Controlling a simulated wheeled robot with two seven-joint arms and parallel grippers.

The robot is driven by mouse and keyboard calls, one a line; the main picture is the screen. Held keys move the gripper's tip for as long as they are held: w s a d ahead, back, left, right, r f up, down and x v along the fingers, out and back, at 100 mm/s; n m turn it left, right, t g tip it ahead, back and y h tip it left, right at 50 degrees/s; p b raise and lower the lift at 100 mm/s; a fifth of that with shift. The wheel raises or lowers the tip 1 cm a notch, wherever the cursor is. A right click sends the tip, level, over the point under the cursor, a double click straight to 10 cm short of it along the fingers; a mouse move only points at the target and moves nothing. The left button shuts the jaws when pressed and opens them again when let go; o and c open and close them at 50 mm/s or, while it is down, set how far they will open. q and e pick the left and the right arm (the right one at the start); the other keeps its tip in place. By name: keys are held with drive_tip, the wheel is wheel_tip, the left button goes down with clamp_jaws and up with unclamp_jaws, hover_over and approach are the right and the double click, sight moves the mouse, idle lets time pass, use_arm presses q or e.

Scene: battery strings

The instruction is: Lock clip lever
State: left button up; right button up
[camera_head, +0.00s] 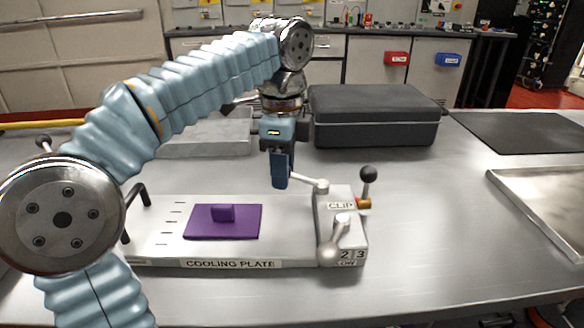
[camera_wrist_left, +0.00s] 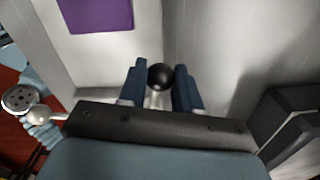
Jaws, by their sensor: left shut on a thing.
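The cooling plate (camera_head: 150,238) lies on the table with a clip block (camera_head: 333,232) at its right end. A lever (camera_head: 303,180) runs left from a rounded joint on the block's back part to my left gripper (camera_head: 281,183). In the left wrist view, a black ball knob (camera_wrist_left: 160,76) sits between the two blue fingers, which are shut on it. A purple pad (camera_head: 197,232) with a small raised block lies on the plate. My right gripper is not in view.
A second black-knobbed lever (camera_head: 368,174) stands upright behind the block's right side. A lever with a silver ball (camera_head: 328,252) hangs at the block's front. A dark case (camera_head: 375,116) stands behind; a metal tray (camera_head: 545,215) lies at right. The table between is clear.

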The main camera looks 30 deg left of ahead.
use_arm(q)
drive_tip(key=shift+w+a+m+p, duration=0.1)
drive_tip(key=shift+w+m+p, duration=0.5)
drive_tip(key=shift+m, duration=0.4)
drive_tip(key=shift+w+r+m+p, duration=0.1)
drive_tip(key=shift+w+m+p, duration=0.2)
drive_tip(key=shift+m+p, duration=0.15)
drive_tip(key=shift+w+m, duration=0.15)
drive_tip(key=shift+m, duration=0.1)
drive_tip(key=shift+w+m, duration=0.3)
drive_tip(key=shift+m, duration=0.3)
drive_tip(key=shift+w, duration=0.1)
drive_tip(key=shift+w+m, duration=0.65)
drive_tip(key=shift+m, duration=0.55)
